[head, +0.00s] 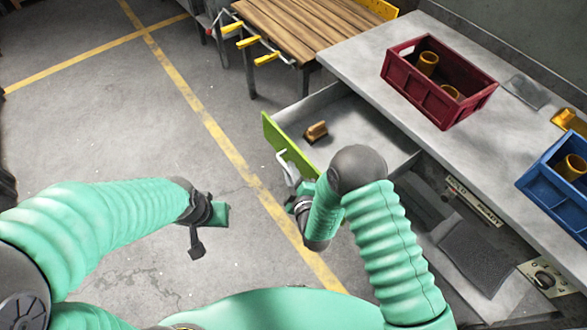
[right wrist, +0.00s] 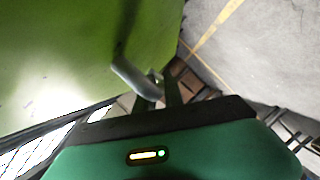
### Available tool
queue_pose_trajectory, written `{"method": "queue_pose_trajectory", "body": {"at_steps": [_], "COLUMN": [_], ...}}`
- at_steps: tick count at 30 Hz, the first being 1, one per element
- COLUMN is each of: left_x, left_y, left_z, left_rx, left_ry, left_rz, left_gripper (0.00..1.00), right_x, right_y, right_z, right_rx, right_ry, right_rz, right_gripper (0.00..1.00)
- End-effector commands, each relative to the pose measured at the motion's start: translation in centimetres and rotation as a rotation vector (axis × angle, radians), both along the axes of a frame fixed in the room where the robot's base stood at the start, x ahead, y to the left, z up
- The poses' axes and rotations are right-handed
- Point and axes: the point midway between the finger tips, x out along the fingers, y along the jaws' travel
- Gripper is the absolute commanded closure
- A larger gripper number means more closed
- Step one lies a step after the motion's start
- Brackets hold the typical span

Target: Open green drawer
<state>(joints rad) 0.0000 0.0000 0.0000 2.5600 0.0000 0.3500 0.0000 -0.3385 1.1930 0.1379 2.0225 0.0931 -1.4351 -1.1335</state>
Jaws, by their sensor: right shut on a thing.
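The green drawer (head: 287,147) stands pulled out from under the grey workbench, its interior showing. A small brown and tan object (head: 315,131) lies inside it. My right gripper (head: 297,196) is at the drawer's front, shut on the pale handle (head: 287,168); my arm partly hides it in the head view. In the right wrist view the fingers (right wrist: 158,92) close at the grey handle (right wrist: 131,76), beside the green drawer front (right wrist: 75,55). My left gripper (head: 196,245) hangs over the floor at left, away from the drawer; its finger gap is unclear.
On the workbench (head: 365,60) stand a red crate (head: 420,101) and a blue crate (head: 545,185), both holding orange-brown cylinders. A wooden-slat table (head: 290,25) stands behind. The floor left of the drawer is clear, with yellow lines.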

Motion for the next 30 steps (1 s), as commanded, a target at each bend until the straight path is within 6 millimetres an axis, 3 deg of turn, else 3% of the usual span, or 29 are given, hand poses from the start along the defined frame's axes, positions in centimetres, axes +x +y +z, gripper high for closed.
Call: {"method": "queue_pose_trajectory", "body": {"at_steps": [6, 7, 9, 19, 23, 30], "left_x": [0.0, 0.0, 0.0, 0.0, 0.0, 0.0], "left_y": [0.0, 0.0, 0.0, 0.0, 0.0, 0.0], "left_z": [-0.1, -0.1, -0.1, 0.6, 1.9, 3.9], "left_rx": [0.000, 0.000, 0.000, 0.000, 0.000, 0.000], "left_ry": [0.000, 0.000, 0.000, 0.000, 0.000, 0.000], "left_rz": [0.000, 0.000, 0.000, 0.000, 0.000, 0.000], "left_gripper": [0.64, 0.64, 0.64, 0.64, 0.64, 0.64], "right_x": [-0.2, -0.2, -0.2, -1.0, -3.6, -10.3], "right_y": [-0.1, -0.1, 0.0, -0.3, -1.1, -3.4], "right_z": [-0.4, -0.4, -0.4, 0.3, 1.1, 2.4], "right_rx": [-0.002, -0.002, -0.002, -0.001, -0.003, -0.005], "right_ry": [0.011, 0.011, 0.010, 0.005, 0.007, 0.012], "right_rz": [0.001, 0.001, 0.001, 0.001, 0.003, 0.002], "right_gripper": [1.00, 0.83, 0.78, 0.78, 0.78, 0.78]}}
